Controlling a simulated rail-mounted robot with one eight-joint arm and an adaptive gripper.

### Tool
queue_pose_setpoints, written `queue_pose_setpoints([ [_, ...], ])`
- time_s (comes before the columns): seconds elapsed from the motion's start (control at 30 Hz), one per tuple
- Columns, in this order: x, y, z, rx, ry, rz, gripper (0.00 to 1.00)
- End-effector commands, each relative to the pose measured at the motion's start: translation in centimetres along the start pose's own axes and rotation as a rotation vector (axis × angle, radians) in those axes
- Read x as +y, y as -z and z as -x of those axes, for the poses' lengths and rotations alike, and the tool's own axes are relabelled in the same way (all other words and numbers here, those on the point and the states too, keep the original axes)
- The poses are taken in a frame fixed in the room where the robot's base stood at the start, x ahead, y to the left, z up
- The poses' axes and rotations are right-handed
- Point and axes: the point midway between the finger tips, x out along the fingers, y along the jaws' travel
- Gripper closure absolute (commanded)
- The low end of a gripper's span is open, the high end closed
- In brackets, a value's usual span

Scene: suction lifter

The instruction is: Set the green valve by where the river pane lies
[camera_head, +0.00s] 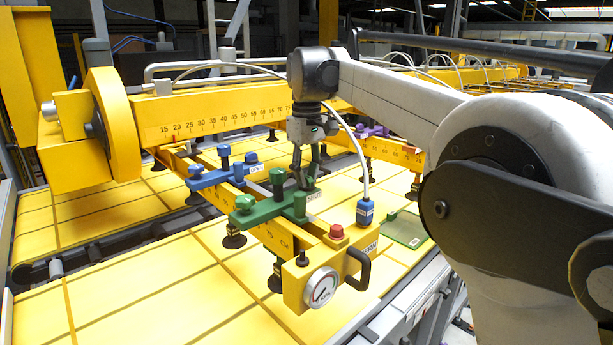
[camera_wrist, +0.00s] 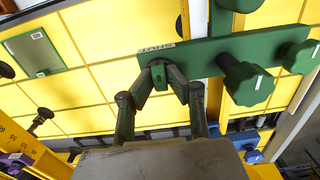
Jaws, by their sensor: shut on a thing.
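The green valve (camera_head: 268,211) is a green bar with knobs, mounted across the yellow lifter arm. In the wrist view its bar (camera_wrist: 210,53) runs from centre to right, with two large knobs at the right. My gripper (camera_head: 305,183) reaches down to the bar's far right end. In the wrist view, my gripper (camera_wrist: 160,78) is shut on a small green part of the valve beside a white label. A clear pane with a green edge (camera_head: 405,229) lies flat at the lifter's right; it also shows in the wrist view (camera_wrist: 35,52). I cannot read its marking.
A blue valve (camera_head: 222,175) sits further back on the same arm, and a purple one (camera_head: 372,131) on another arm. A gauge (camera_head: 321,287), black handle (camera_head: 358,270) and red button (camera_head: 336,231) are at the front end. A white hose hangs close to my gripper.

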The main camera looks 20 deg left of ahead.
Motion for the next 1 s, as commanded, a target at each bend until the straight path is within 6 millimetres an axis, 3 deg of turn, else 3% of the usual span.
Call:
queue_pose_setpoints([
  [0.6,0.01,0.03,0.07,0.001,-0.001,0.043,1.00],
  [0.63,0.01,0.03,0.07,0.001,-0.001,0.043,0.85],
  [0.77,0.00,0.02,0.06,0.001,-0.001,0.043,0.68],
  [1.0,0.00,0.01,0.05,0.001,0.000,0.042,0.68],
])
